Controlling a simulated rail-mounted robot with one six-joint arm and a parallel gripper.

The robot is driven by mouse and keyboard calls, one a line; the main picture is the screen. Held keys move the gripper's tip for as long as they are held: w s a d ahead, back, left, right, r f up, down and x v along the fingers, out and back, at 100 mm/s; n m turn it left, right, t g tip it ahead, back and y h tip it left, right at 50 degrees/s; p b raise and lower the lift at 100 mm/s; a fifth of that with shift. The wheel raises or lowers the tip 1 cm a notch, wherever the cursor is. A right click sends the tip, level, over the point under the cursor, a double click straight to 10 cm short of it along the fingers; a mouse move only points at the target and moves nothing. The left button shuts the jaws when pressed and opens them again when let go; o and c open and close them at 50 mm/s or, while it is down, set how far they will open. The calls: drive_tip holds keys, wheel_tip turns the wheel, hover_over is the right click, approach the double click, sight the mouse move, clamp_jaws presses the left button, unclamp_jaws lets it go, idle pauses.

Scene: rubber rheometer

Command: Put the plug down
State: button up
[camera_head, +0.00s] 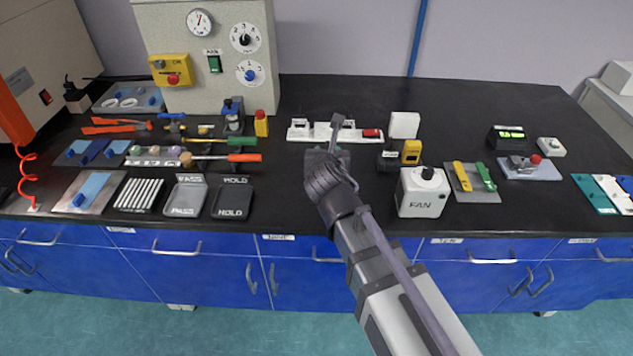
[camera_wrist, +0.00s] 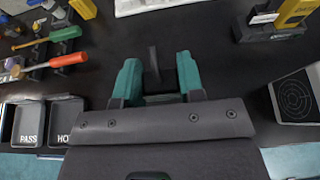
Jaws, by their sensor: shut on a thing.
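My gripper (camera_wrist: 159,75) has two teal fingers and is shut on a dark piece, the plug (camera_wrist: 153,66), which is hard to make out against the black bench. In the head view my gripper (camera_head: 322,153) is over the middle of the bench, in front of the white power strip (camera_head: 301,132). The plug is hidden or cannot be told apart there. I cannot tell whether the plug touches the bench.
The power strip has a red switch at its right end. A white FAN box (camera_head: 421,197) stands to the right, with a yellow and black device (camera_head: 411,152) behind it. PASS (camera_head: 185,198) and HOLD (camera_head: 233,200) trays lie left.

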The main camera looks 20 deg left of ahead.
wheel_tip(320, 180, down, 10)
drive_tip(key=b, duration=1)
drive_tip(key=shift+w+d+f+b, duration=0.1)
drive_tip(key=shift+f+b, duration=0.15)
drive_tip(key=shift+b, duration=0.05)
drive_tip(key=shift+r, duration=0.3)
drive_tip(key=shift+f, duration=0.3)
drive_tip(key=o, duration=0.9)
drive_tip(key=shift+r, duration=0.1)
drive_tip(key=shift+r, duration=0.1)
